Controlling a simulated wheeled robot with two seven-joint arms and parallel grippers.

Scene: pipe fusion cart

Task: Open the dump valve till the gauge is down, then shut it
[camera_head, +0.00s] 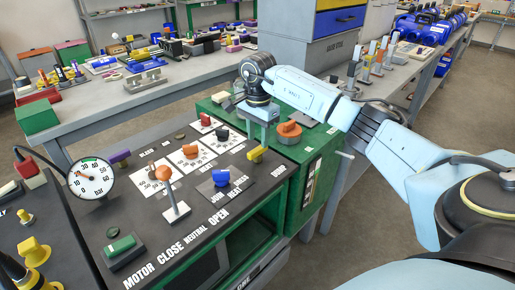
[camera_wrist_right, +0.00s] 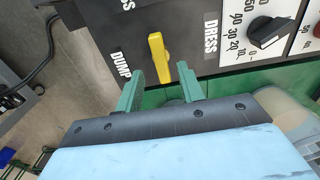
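The dump valve is a yellow bar handle (camera_head: 257,154) near the back right edge of the dark control panel. It also shows in the right wrist view (camera_wrist_right: 158,58), between the DUMP and DRESS labels. My right gripper (camera_head: 262,112) is above and behind it in the head view. In the wrist view its green fingers (camera_wrist_right: 161,82) are apart and empty, with the yellow handle just beyond and between the tips; contact is not visible. The round white gauge (camera_head: 91,178) stands at the panel's left; its red needle points to the upper left. My left gripper is not in view.
A lever with an orange ball (camera_head: 164,173), a blue knob (camera_head: 220,178) and several dial knobs stand on the panel near the handle. An orange knob (camera_head: 289,130) sits on the green cabinet at right. A black knob (camera_wrist_right: 268,32) is right of the handle.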

